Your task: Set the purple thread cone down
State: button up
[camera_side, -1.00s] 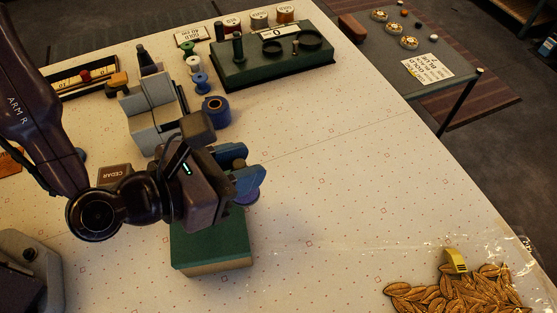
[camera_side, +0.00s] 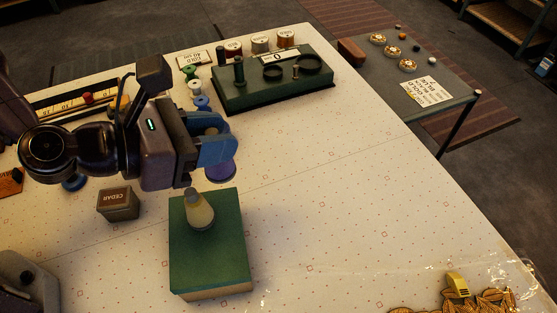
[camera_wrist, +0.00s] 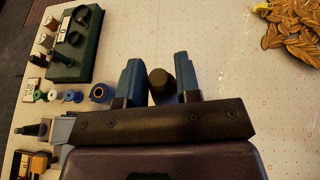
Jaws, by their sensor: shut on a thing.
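The purple thread cone (camera_side: 220,170) is between the blue fingers of my gripper (camera_side: 214,148) in the side view. Its wide purple base shows below the fingers, and the fingers hide its upper part. In the wrist view a dark round top (camera_wrist: 160,80) sits between the two fingers (camera_wrist: 159,72). My gripper is shut on the cone, behind the green block (camera_side: 208,258). I cannot tell whether the base touches the table. A pale cone (camera_side: 202,213) stands upright on the green block.
A box marked CEDAR (camera_side: 118,203) stands left of the green block. Behind are small spools (camera_side: 195,88) and a dark green rack (camera_side: 285,88) with rings. Gold leaves (camera_side: 480,303) lie at the front right. The table right of my gripper is clear.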

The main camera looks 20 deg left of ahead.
jog(key=w+a+m+g+h, duration=0.1)
jog(key=w+a, duration=0.3)
jog(key=a, duration=0.1)
jog(key=shift+w+d+f, duration=1.2)
jog(key=shift+w+f, duration=0.85)
jog(key=shift+f, duration=0.8)
jog(key=shift+w+d+f, duration=1.15)
jog(key=shift+w+f, duration=0.9)
jog(key=shift+f, duration=0.8)
jog(key=shift+w+d+f, duration=1.2)
jog(key=shift+w+f, duration=0.85)
jog(key=shift+f, duration=0.8)
jog(key=shift+f, duration=0.15)
jog(key=o, duration=0.9)
